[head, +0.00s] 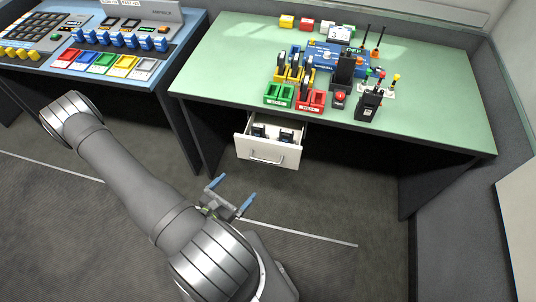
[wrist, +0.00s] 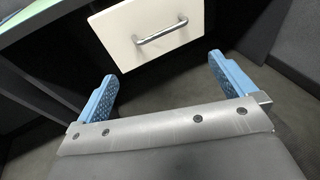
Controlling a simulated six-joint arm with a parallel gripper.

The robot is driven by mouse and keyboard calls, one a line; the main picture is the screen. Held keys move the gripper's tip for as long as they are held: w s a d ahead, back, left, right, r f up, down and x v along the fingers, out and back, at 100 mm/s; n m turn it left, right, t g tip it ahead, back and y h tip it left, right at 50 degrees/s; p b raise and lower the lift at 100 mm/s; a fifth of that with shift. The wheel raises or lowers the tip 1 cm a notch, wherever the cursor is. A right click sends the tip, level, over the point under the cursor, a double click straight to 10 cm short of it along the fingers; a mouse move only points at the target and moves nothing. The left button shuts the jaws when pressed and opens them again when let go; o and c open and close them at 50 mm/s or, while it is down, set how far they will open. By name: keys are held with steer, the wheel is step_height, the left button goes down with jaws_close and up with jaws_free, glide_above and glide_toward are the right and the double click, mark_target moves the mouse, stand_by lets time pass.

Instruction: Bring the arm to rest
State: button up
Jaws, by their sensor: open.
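My gripper (head: 232,196) is open and empty, its two blue fingers spread wide apart. In the head view it hangs over the grey floor, in front of and below the open drawer (head: 267,152). In the wrist view the gripper (wrist: 166,90) faces the white drawer front (wrist: 150,30) and its metal handle (wrist: 160,32). The fingers do not appear to touch the handle or the drawer.
The drawer is pulled out under the green desk (head: 430,120) and holds dark items. Red and green trays, black radios (head: 368,104) and a blue device crowd the desk's middle. A blue console desk (head: 90,70) with coloured buttons stands at left. The floor (head: 350,215) in front is clear.

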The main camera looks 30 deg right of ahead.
steer(key=x, duration=0.9)
stand_by(0.3)
stand_by(0.7)
steer(key=v, duration=1)
stand_by(0.4)
steer(key=shift+d, duration=0.15)
stand_by(0.4)
steer(key=x, duration=0.8)
steer(key=shift+w+d, duration=0.2)
steer(key=shift+d, duration=0.1)
stand_by(0.4)
steer(key=shift+f, duration=0.1)
steer(key=shift+a, duration=0.15)
